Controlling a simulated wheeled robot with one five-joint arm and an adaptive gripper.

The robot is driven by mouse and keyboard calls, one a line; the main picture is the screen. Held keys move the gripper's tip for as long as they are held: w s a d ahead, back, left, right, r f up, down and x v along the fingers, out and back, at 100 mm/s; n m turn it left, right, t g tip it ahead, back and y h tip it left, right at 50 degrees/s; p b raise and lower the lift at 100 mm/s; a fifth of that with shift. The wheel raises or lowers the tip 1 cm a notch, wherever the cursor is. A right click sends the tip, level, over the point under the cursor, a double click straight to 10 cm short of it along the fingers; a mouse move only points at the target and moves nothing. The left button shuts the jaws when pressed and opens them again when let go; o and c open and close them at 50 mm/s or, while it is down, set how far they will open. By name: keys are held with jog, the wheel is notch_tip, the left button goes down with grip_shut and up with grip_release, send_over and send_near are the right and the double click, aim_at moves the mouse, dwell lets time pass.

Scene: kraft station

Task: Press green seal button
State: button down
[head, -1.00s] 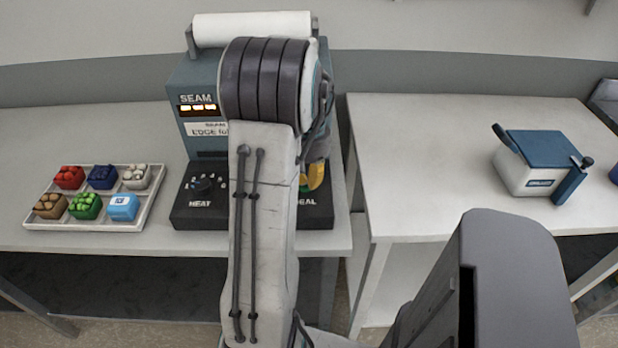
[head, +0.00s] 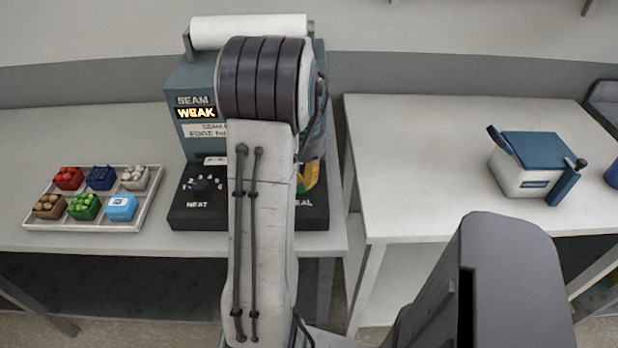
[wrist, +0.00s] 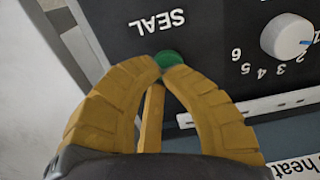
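The sealing machine (head: 190,148) stands on the left table, mostly behind my arm. Its display (head: 196,113) reads WEAK. The green seal button (wrist: 169,59) is on the black panel beside the SEAL lettering, partly covered by my fingertips in the wrist view. My gripper (wrist: 166,70) has yellow fingers whose tips come together at the button, with nothing seen held between them. I cannot tell whether they press it. In the head view, the gripper (head: 311,176) is mostly hidden behind my arm, over the panel's right side.
A heat knob (head: 203,186) with numbers around it is on the panel's left; it also shows in the wrist view (wrist: 287,37). A tray (head: 152,196) of several coloured items lies at left. A white box with blue lid (head: 540,150) stands on the right table, which is otherwise mostly clear.

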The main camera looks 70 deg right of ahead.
notch_tip(320, 180, up, 12)
jog(key=shift+f+p, duration=0.15)
jog(key=shift+p, duration=0.3)
jog(key=shift+d, duration=0.1)
dwell(0.9)
